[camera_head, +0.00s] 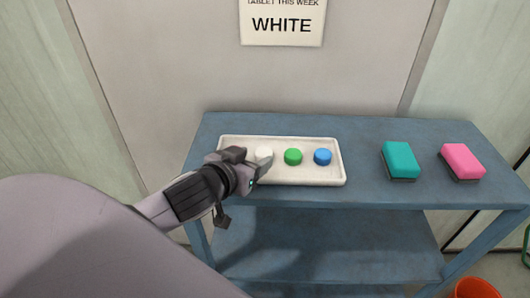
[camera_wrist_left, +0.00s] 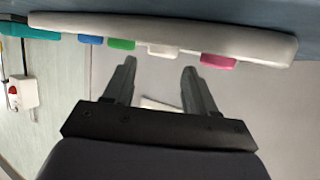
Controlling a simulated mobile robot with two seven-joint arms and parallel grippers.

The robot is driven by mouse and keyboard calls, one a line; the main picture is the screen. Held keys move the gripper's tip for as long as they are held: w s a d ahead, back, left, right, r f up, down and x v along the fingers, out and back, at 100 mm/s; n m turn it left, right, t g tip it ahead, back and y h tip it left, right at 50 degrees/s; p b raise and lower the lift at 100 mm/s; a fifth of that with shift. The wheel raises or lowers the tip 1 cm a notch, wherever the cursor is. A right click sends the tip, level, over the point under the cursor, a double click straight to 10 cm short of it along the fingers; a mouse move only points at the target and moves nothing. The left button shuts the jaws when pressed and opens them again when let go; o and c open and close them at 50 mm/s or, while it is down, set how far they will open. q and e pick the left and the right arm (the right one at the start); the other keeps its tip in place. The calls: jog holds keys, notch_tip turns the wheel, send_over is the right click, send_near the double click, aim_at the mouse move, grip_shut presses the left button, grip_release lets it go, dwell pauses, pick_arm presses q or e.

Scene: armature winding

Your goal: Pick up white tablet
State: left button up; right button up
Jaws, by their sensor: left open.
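The white tablet (camera_head: 263,153) sits in a pale tray (camera_head: 310,179) on the blue cart, left of the green tablet (camera_head: 293,158) and the blue tablet (camera_head: 322,158). My left gripper (camera_head: 261,165) is at the tray's near left part, just in front of the white tablet and partly covering it. In the left wrist view the left gripper (camera_wrist_left: 159,65) is open and empty, and the white tablet (camera_wrist_left: 163,50) lies beyond the gap between its fingertips. A pink tablet (camera_wrist_left: 218,61) shows there too; in the head view my gripper hides it. My right gripper is not in view.
A teal block (camera_head: 400,158) and a pink block (camera_head: 462,160) stand on the blue cart (camera_head: 365,190) right of the tray. A sign (camera_head: 281,22) reading "WHITE" hangs on the wall behind. An orange bucket (camera_head: 476,288) is at the lower right.

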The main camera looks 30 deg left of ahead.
aim_at(261, 155)
pick_arm(q)
jog(key=shift+f+x, duration=0.2)
jog(key=shift+x, duration=2.35)
jog(key=shift+s+a, duration=0.1)
jog(key=shift+a, duration=0.05)
jog(key=c, duration=0.8)
